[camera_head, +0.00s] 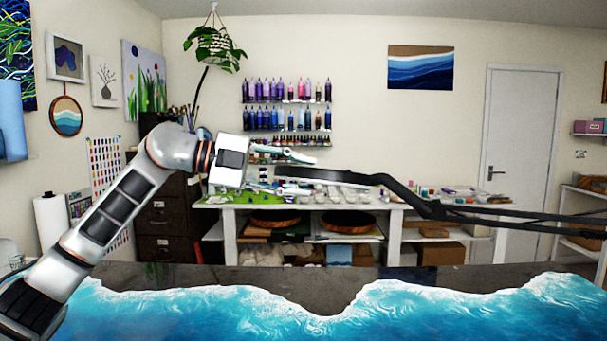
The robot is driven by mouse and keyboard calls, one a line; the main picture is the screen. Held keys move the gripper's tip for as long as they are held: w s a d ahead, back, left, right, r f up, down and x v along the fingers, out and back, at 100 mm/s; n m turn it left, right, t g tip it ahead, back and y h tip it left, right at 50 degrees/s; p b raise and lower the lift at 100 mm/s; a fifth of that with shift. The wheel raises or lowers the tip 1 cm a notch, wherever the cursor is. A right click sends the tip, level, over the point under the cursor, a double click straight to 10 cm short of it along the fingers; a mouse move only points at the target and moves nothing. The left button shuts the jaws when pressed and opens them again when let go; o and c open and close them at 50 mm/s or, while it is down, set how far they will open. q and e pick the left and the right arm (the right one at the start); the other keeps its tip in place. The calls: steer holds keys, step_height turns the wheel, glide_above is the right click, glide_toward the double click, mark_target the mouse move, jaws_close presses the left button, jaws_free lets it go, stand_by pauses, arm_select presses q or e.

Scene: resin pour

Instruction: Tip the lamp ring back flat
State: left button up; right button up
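The lamp ring (325,175) shows nearly edge-on in the middle of the head view, as a dark flat band with a pale strip along its lower side. It looks close to level, its left end slightly higher. A black jointed lamp arm (430,208) carries it from the right. My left gripper (313,175) comes in from the left with its two fingers apart, one above and one below the ring's left end. In the picture the ring's end lies between the fingers; I cannot tell whether they touch it. My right gripper is not in view.
A table top with blue and white wave resin (440,312) spans the front. Behind stand a white workbench (228,220) with supplies, a dark drawer cabinet (165,222) and shelves of bottles (288,104). A hanging plant (214,48) is above left.

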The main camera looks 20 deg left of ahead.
arm_select(q)
steer(key=shift+w+d+f, duration=0.1)
steer(key=shift+w+d, duration=0.2)
steer(key=shift+d, duration=0.15)
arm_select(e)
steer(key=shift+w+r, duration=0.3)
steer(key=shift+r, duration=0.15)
arm_select(q)
jaws_close()
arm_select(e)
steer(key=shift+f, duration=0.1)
arm_select(q)
steer(key=shift+f, duration=0.1)
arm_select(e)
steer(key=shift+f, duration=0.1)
